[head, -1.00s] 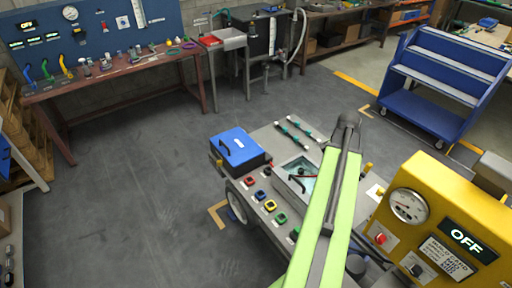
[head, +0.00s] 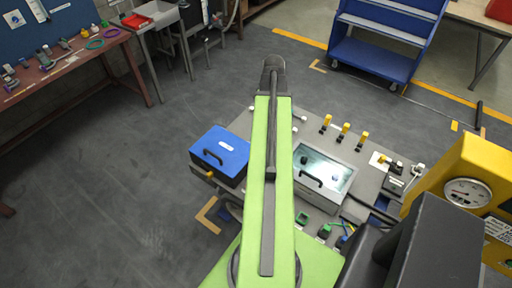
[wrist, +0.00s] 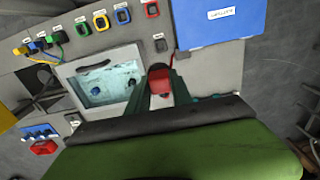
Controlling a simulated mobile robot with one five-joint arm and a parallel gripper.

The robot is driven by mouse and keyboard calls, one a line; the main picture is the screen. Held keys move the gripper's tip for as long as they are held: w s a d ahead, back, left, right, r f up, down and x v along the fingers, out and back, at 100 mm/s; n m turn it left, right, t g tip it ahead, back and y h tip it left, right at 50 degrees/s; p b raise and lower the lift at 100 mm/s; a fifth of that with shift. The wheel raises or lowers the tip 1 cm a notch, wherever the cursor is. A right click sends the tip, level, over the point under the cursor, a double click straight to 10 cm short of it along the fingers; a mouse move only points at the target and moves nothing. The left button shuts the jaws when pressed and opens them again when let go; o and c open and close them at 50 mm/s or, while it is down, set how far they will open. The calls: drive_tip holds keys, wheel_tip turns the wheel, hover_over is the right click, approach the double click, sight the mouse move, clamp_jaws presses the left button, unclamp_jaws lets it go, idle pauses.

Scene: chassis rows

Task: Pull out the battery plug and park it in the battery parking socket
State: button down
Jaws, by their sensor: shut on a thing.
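My gripper (wrist: 160,88) is shut on a red plug (wrist: 160,80) in the wrist view. A red lead rises from the plug towards the blue box (wrist: 220,20), whose white label is too small to read surely. The held plug is over the grey chassis top, beside the clear-lidded compartment (wrist: 68,88); I cannot tell how far above the surface it is. A small dark socket (wrist: 160,44) with a white label lies just beyond the plug. In the head view my arm hides the gripper and plug; the blue box (head: 219,153) shows left of the arm.
Coloured sockets, red (wrist: 151,8), blue (wrist: 122,14) and green (wrist: 83,27), line the chassis edge. A yellow plug with a cable (wrist: 20,50) is at the left. The yellow gauge cabinet (head: 475,170) stands right. A blue trolley (head: 385,40) is behind; floor at left is clear.

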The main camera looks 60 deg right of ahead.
drive_tip(key=shift+w+a, duration=0.1)
drive_tip(key=shift+w, duration=0.05)
drive_tip(key=shift+w+f, duration=0.1)
drive_tip(key=shift+f, duration=0.05)
wheel_tip(320, 180, down, 27)
drive_tip(key=b, duration=2.7)
drive_tip(key=shift+f+b, duration=0.1)
drive_tip(key=shift+b, duration=0.2)
drive_tip(key=shift+f+b, duration=1.35)
drive_tip(key=c, duration=1.1)
unclamp_jaws()
drive_tip(key=shift+r, duration=0.1)
drive_tip(key=shift+o, duration=0.2)
wheel_tip(320, 180, up, 17)
drive_tip(key=p, duration=1.7)
drive_tip(key=shift+r+p, duration=0.2)
drive_tip(key=shift+p, duration=0.1)
